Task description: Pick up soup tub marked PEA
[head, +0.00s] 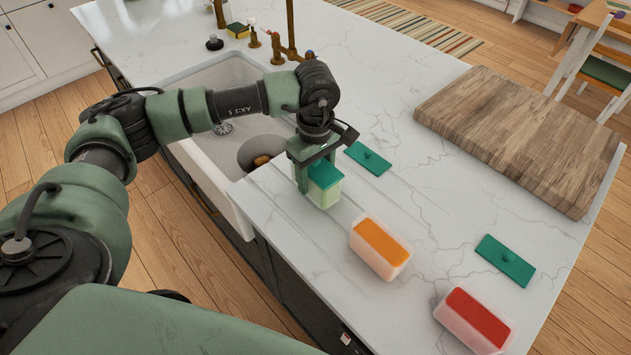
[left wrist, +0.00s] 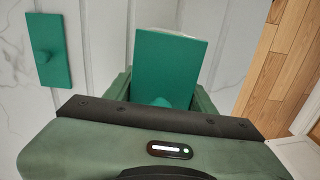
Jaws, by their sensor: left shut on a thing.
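A tub with pale green contents (head: 325,198) stands upright at the counter's sink-side edge, with a green lid (head: 328,174) on top. The lid fills the middle of the left wrist view (left wrist: 168,65). My left gripper (head: 316,178) is shut on this tub from above, with a finger on either side of it. No PEA marking is readable, and I cannot tell whether the tub touches the counter. A tub with orange contents (head: 381,249) and one with red contents (head: 474,320) stand uncovered nearby. My right gripper is out of view.
Loose green lids lie on the counter, one behind the held tub (head: 368,158) and one at the right (head: 505,260). A thick wooden board (head: 525,138) lies at the back right. The sink (head: 215,160) is to the left. Marble between the lids is clear.

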